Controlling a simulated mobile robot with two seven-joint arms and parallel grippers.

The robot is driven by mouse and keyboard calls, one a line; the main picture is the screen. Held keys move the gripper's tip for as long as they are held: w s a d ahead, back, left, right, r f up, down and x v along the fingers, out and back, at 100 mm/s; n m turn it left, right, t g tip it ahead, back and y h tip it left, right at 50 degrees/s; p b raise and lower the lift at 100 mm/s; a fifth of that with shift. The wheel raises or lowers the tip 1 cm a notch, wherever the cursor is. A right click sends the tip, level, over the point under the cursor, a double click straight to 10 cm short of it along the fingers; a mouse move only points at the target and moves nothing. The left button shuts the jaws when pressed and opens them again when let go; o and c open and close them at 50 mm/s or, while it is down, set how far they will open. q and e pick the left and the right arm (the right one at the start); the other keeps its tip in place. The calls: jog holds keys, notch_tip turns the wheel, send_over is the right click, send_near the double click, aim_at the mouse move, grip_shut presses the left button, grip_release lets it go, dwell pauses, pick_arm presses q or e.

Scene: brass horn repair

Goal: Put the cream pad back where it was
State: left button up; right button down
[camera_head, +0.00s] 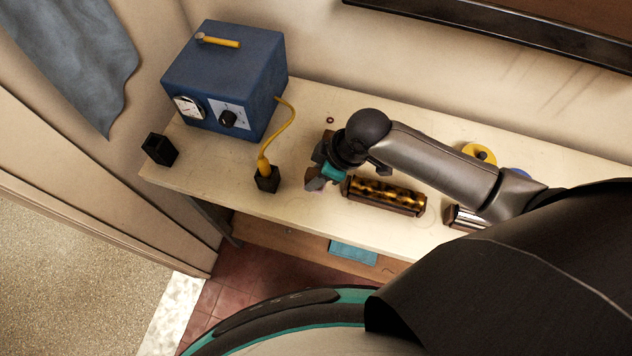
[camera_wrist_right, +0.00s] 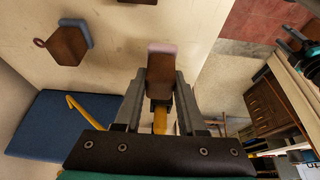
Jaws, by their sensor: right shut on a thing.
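My right gripper (camera_head: 318,178) is shut on a brown block with a pale, pinkish edge. In the right wrist view this block (camera_wrist_right: 160,75) stands between the two fingers (camera_wrist_right: 158,95), with the pale edge at its far end. The pale edge looks more pink than cream, so I cannot tell for sure that this is the cream pad. In the head view the gripper is over the front of the bench, right of the small black cup. I cannot tell whether the block touches the bench top. My left gripper is not in view.
A blue-edged brown block (camera_wrist_right: 68,43) lies on the bench. A blue box (camera_head: 224,80) has a yellow cord to a yellow-handled tool in a black cup (camera_head: 268,181). An empty-looking black cup (camera_head: 160,149) is farther left. A brown tray (camera_head: 385,208) with brass parts is close right.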

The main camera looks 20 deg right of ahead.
jog(key=shift+f+b, duration=0.35)
jog(key=shift+f, duration=1.6)
jog(key=shift+f, duration=0.1)
jog(key=c, duration=0.5)
grip_release()
jog(key=p+v, duration=0.2)
jog(key=v, duration=1)
